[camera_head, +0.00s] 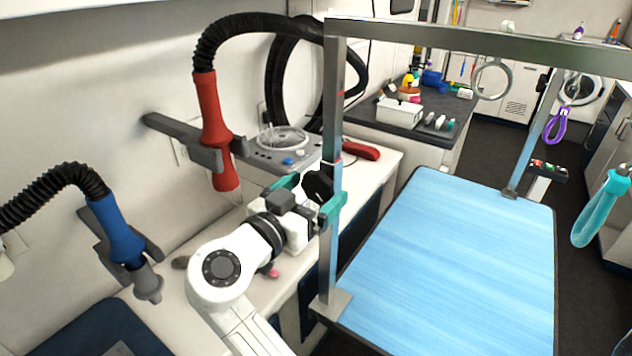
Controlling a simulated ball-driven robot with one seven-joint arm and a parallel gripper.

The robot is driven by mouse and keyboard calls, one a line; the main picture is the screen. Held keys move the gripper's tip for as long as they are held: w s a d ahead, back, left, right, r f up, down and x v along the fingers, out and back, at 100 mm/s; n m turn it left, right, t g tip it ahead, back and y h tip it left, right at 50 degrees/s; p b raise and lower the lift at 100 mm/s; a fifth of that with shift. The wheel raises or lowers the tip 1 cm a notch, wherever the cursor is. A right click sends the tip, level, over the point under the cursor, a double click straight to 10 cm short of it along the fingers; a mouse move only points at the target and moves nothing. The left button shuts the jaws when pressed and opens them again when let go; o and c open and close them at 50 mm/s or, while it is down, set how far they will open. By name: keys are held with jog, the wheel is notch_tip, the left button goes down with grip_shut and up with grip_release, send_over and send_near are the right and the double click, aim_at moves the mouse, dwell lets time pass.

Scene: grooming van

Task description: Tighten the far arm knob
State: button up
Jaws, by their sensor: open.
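A metal grooming frame stands over the blue table, with a left post (333,120) and a right post (538,135). A black knob (318,184) sits on the left side of the left post. A smaller dark shape, possibly another knob, shows on the right post (543,82). My gripper (313,194) has teal fingers and is open at the left post. The black knob appears between or just beyond the fingers; I cannot tell whether they touch it. The wrist hides part of the gripper.
The blue table top (450,260) is clear. A red dryer nozzle (212,130) and a blue one (118,232) hang on the left wall. A white counter (375,165) runs behind my arm.

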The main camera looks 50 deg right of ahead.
jog(key=shift+d, duration=0.7)
jog(key=shift+c, duration=0.2)
jog(key=c, duration=0.9)
